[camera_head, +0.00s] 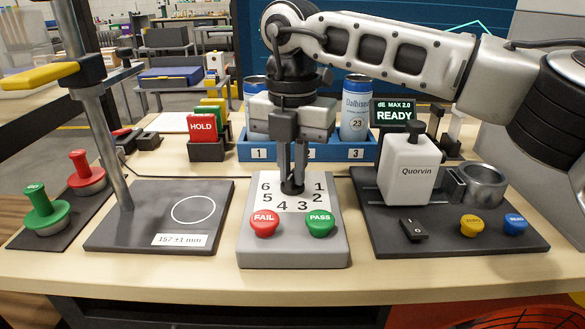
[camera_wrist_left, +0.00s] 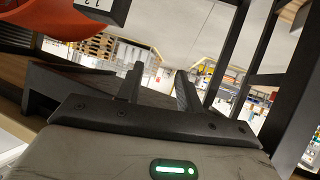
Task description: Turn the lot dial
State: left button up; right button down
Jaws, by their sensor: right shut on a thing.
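The lot dial (camera_head: 292,188) is a small dark knob on the grey control box in the middle of the table, with the numbers 1 to 6 printed around it on a white plate (camera_head: 283,206). My right gripper (camera_head: 292,178) points straight down over it and is shut on the knob. The fingers hide much of the dial, so I cannot tell which number it points to. My left gripper (camera_wrist_left: 161,88) shows only in the left wrist view; its two fingers are apart with nothing between them.
Red FAIL (camera_head: 264,223) and green PASS (camera_head: 320,223) buttons sit in front of the dial. A blue rack (camera_head: 240,152) with cans stands behind. The Quorvin device (camera_head: 408,172) is at right, a gauge stand (camera_head: 110,230) and stamps (camera_head: 45,212) at left.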

jog(key=m+b, duration=0.1)
jog(key=m, duration=0.2)
jog(key=shift+m, duration=0.3)
jog(key=m, duration=0.2)
jog(key=shift+m+b, duration=0.3)
jog(key=shift+m, duration=0.1)
pick_arm(q)
jog(key=shift+f, duration=0.4)
pick_arm(e)
jog(key=shift+r+m, duration=0.1)
jog(key=shift+m, duration=0.4)
pick_arm(q)
jog(key=shift+r, duration=0.1)
pick_arm(e)
jog(key=shift+w, duration=0.1)
jog(key=c, duration=1.5)
grip_release()
pick_arm(q)
jog(key=shift+f, duration=0.2)
